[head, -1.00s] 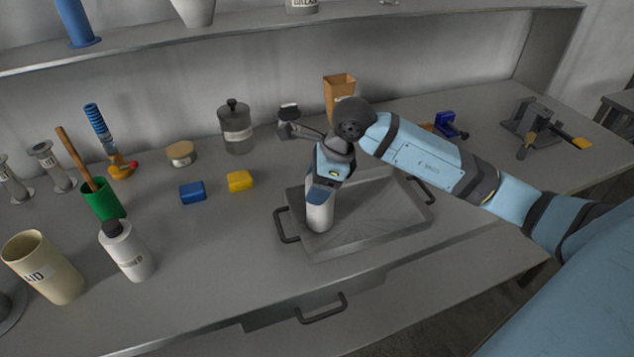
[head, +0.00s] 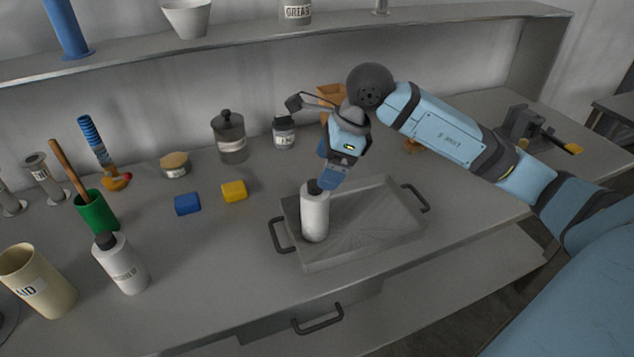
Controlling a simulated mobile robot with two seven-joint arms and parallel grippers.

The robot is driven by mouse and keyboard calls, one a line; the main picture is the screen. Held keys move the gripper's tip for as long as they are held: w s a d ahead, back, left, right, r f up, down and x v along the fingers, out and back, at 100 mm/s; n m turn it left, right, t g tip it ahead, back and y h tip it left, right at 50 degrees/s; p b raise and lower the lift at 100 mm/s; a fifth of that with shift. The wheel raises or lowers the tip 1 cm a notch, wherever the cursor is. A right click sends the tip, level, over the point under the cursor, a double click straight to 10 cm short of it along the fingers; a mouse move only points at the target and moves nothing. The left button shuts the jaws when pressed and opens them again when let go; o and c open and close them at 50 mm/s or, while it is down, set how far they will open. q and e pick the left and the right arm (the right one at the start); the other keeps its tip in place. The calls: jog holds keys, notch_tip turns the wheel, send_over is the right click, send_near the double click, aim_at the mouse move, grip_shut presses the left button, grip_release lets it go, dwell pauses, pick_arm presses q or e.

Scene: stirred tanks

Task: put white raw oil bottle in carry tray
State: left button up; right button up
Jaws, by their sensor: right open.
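A white bottle with a dark cap (head: 315,218) stands upright inside the carry tray (head: 350,254), near its left side. The tray is a shallow grey metal tray with a dark handle at each end. My right gripper (head: 325,183) is open just above the bottle, its blue fingers at the height of the cap. I cannot tell whether a finger touches the cap. A second white bottle with a dark cap and a label (head: 122,264) stands on the bench at the left. My left gripper is not in view.
A blue block (head: 188,204) and a yellow block (head: 234,191) lie left of the tray. A green cup (head: 97,214), a cream beaker (head: 38,284) and a grey lidded jar (head: 230,138) stand on the bench. A shelf (head: 240,38) runs along the back.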

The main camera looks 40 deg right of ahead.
jog(key=v, duration=0.3)
jog(key=shift+s+d+r, duration=0.15)
jog(key=shift+r, duration=0.2)
jog(key=shift+f, duration=0.1)
